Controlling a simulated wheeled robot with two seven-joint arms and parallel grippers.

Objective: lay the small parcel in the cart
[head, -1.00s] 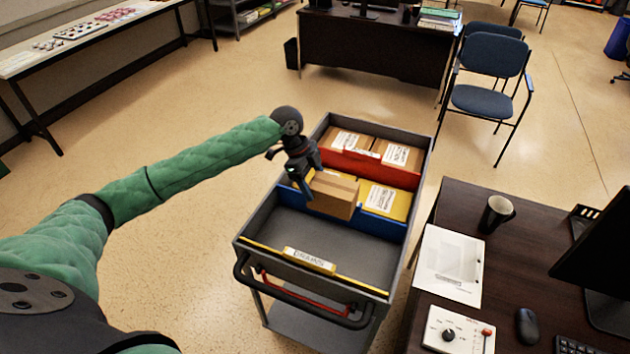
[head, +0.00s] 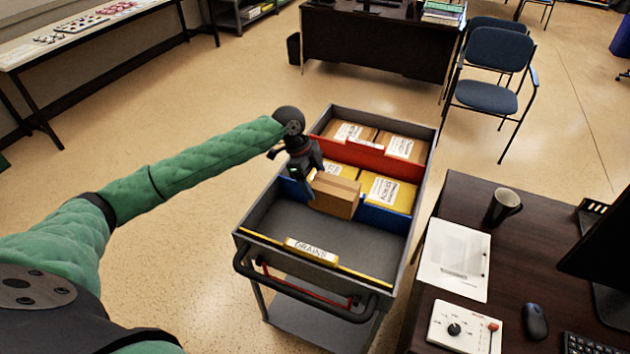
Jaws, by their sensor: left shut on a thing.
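The small parcel (head: 335,196) is a brown cardboard box with a lighter tape strip. My left gripper (head: 310,188) is shut on its left side. The parcel is over the cart (head: 323,236), by the blue divider (head: 384,217), and hides part of that divider. I cannot tell whether the parcel touches the cart floor. The cart is grey, with a near compartment that is otherwise empty and a front label reading "DRAINS". My right gripper is not in view.
Yellow parcels (head: 388,191) lie behind the blue divider and brown boxes (head: 403,147) behind the red one (head: 367,154). Open floor lies left of the cart.

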